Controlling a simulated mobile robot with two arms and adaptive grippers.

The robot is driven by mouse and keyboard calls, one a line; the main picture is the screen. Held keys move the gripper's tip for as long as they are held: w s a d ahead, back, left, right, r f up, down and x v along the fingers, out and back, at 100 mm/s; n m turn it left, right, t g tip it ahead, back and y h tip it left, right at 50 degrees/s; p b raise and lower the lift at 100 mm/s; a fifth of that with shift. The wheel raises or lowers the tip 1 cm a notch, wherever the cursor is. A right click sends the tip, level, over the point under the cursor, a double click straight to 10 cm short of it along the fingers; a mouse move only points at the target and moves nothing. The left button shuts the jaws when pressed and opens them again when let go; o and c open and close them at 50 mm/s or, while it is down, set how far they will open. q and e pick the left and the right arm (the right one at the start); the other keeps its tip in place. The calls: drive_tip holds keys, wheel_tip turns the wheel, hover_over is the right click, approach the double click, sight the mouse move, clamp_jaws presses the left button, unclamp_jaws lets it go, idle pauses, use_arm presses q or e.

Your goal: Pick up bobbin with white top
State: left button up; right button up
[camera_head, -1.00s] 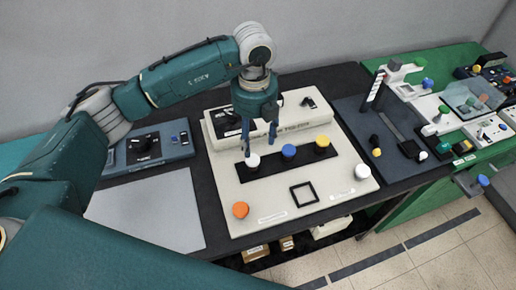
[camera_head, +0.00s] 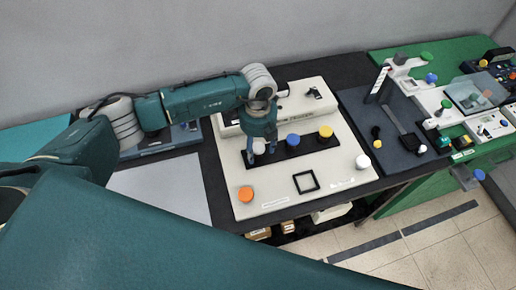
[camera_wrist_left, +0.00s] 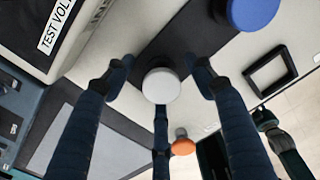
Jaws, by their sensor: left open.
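The bobbin with the white top (camera_wrist_left: 161,86) sits on the black strip, between the open fingers of my left gripper in the left wrist view. In the head view this white top (camera_head: 258,147) is partly hidden by the fingers. My left gripper (camera_head: 261,158) points down around it and is open; I cannot tell whether a finger touches it. A blue-topped bobbin (camera_head: 293,141) and a yellow-topped one (camera_head: 326,132) stand to its right on the same strip. Another white-topped piece (camera_head: 362,162) stands at the board's right edge.
The beige board (camera_head: 335,185) also bears an orange-topped piece (camera_head: 245,194) at front left and a black square frame (camera_head: 306,182). A dark panel (camera_head: 405,150) with small parts lies to the right. A grey mat (camera_head: 165,190) lies clear at left.

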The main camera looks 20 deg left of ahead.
use_arm(q)
drive_tip(key=c, duration=1.3)
drive_tip(key=shift+w+r, duration=0.1)
drive_tip(key=shift+r, duration=0.05)
